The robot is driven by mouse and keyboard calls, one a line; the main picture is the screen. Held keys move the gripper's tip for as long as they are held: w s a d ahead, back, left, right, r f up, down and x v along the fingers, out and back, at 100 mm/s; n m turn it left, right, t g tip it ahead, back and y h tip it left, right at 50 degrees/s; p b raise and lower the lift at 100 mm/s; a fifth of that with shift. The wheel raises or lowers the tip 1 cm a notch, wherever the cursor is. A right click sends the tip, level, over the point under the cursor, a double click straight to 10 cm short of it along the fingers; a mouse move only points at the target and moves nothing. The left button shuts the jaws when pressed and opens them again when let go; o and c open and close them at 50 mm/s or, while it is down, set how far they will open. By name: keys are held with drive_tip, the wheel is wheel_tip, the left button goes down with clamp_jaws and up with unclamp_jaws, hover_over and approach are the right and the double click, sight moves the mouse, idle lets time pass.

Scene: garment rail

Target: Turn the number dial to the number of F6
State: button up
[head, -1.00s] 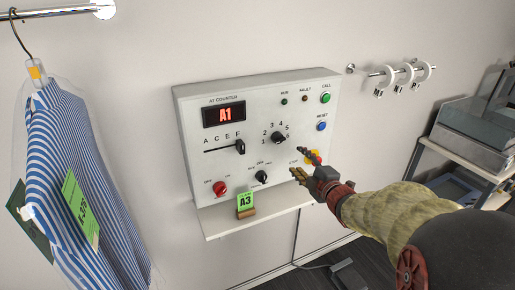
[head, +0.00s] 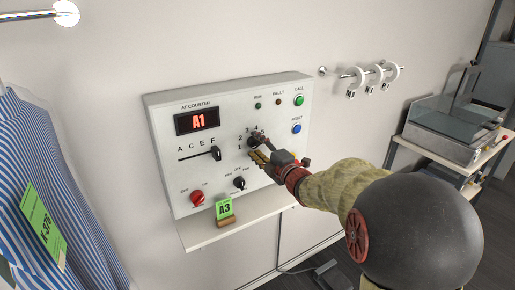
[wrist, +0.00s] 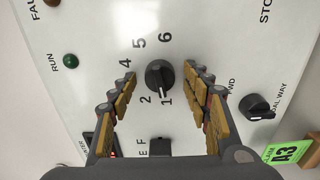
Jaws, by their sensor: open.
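The number dial is a black round knob (wrist: 159,77) on the white control panel (head: 163,120). Its white mark points at the 1, with the numbers 1 to 6 around it. My gripper (wrist: 160,71) is open, with its tan-padded fingers on either side of the dial, apart from it in the wrist view. In the head view my gripper (head: 257,148) covers much of the dial. The black letter slider (head: 215,153) stands under the F; it also shows in the wrist view (wrist: 160,147). The red display (head: 198,121) reads A1.
A red knob (head: 197,198) and a black mode knob (head: 239,183) sit low on the panel. A green A3 tag (head: 224,210) stands on the shelf below. Green (head: 299,100) and blue (head: 297,128) buttons are at the right. A striped shirt (head: 55,190) hangs at the left.

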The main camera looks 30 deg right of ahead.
drive_tip(key=c, duration=0.3)
drive_tip(key=c, duration=0.8)
drive_tip(key=shift+c, duration=0.5)
